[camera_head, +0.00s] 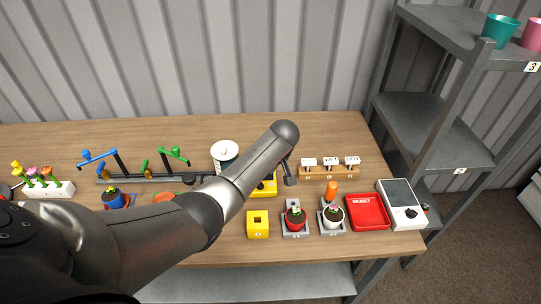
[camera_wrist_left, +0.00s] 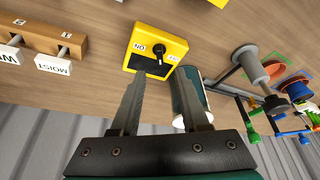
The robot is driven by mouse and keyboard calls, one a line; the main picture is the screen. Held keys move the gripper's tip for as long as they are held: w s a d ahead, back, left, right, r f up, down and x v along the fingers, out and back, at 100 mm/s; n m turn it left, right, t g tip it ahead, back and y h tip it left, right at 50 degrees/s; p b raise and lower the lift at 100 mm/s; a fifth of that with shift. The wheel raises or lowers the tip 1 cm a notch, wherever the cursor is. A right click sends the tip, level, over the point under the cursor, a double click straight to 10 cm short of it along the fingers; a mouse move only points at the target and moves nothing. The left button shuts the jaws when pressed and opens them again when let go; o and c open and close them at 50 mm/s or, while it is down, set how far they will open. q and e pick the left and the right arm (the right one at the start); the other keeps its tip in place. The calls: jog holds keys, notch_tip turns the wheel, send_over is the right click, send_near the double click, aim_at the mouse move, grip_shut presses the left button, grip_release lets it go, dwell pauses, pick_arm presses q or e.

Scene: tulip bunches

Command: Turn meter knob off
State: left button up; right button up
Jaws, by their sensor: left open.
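A yellow meter box (camera_wrist_left: 157,50) with a dark screen and a black knob (camera_wrist_left: 160,47) is ahead of my left gripper (camera_wrist_left: 161,76) in the left wrist view. Labels reading ON and OFF stand on either side of the knob. The gripper's two fingers are spread and empty, their tips close to the screen side of the box; I cannot tell whether they touch it. In the head view, my left arm covers most of the yellow box (camera_head: 268,187), and only a dark part of the gripper (camera_head: 290,173) shows beyond it. My right gripper is not seen.
A wooden rack with white tags (camera_head: 331,172) stands right of the box. A yellow block (camera_head: 257,224), potted plants (camera_head: 296,219), a red REJECT tray (camera_head: 367,212) and a white device (camera_head: 400,205) line the front. A white-lidded container (camera_head: 225,153) is behind my arm.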

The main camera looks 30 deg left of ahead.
pick_arm(q)
jog(key=p+v, duration=0.1)
jog(key=v, duration=0.6)
dwell(0.4)
